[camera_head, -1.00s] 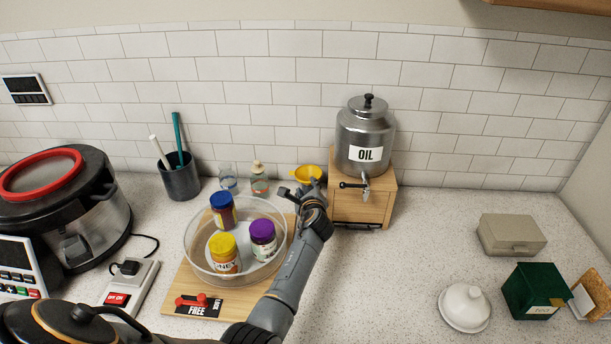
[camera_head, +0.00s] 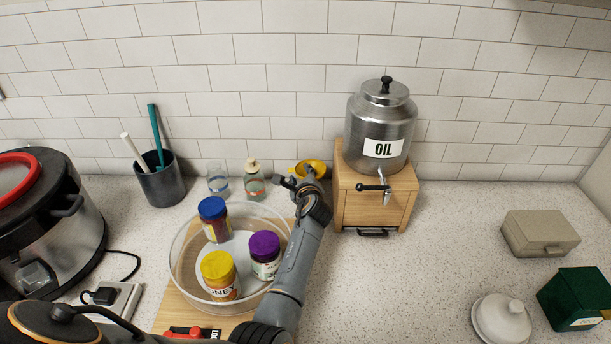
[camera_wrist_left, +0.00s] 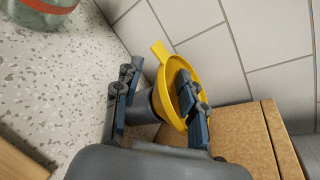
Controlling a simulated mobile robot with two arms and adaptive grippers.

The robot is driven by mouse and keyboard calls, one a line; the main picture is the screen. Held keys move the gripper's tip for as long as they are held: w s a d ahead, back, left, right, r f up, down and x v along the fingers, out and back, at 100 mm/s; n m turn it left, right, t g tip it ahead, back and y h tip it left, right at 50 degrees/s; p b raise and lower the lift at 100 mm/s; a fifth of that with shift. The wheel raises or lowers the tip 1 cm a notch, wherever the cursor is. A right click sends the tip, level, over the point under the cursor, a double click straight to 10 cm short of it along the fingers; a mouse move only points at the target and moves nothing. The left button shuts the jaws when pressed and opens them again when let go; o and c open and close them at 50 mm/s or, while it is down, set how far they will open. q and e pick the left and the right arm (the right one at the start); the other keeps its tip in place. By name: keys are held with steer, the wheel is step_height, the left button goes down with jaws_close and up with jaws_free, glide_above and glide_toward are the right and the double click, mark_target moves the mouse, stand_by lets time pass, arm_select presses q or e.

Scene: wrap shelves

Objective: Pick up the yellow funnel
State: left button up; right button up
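The yellow funnel (camera_head: 318,167) sits at the back of the counter by the wall, just left of the wooden stand under the oil dispenser. In the left wrist view, the yellow funnel (camera_wrist_left: 166,70) shows its wide rim and a flat tab. My left gripper (camera_head: 299,181) is at the funnel and hides part of it in the head view. In the left wrist view, my left gripper (camera_wrist_left: 155,102) has its fingers spread, one left of the funnel and one across its rim. I cannot tell whether they touch it. My right gripper is not in view.
The oil dispenser (camera_head: 380,128) on its wooden stand (camera_head: 357,200) is close on the right. A small bottle (camera_head: 254,182) and a glass (camera_head: 218,180) stand left of the funnel. A clear round tray (camera_head: 183,283) holds several jars beside my arm.

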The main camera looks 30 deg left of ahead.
arm_select(q)
steer(key=shift+s+d+r, duration=0.15)
steer(key=shift+d, duration=0.15)
steer(key=shift+s+d+r, duration=0.1)
steer(key=shift+d, duration=0.1)
steer(key=c, duration=0.3)
steer(key=shift+a, duration=0.1)
jaws_close()
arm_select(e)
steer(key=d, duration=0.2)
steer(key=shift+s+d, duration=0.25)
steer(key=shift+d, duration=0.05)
